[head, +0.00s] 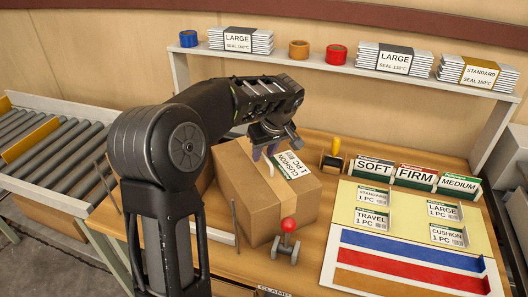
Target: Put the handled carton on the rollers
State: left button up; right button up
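The brown cardboard carton (245,195) stands on the wooden table, with a tape strip and a white "CUSHION 1 PC" label (292,166) on top. A pale handle strip (270,168) shows on its top. My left gripper (265,151) is right at the carton's top, above the handle, pointing down. Its fingertips partly overlap the handle area, and I cannot tell whether they are shut on it. The rollers (60,154) are grey cylinders in a frame at the far left, with a yellow bar across them. My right gripper is not in view.
A red-knobbed clamp lever (287,240) stands in front of the carton. A yellow-handled stamp (334,155) is behind it to the right. A shelf (340,64) with tape rolls and film stacks runs along the back.

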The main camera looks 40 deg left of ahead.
pick_arm(q)
jog(key=shift+r, duration=0.15)
jog(key=b+v, duration=0.1)
jog(key=v, duration=1.1)
jog(key=shift+o, duration=0.4)
jog(key=shift+a, duration=0.1)
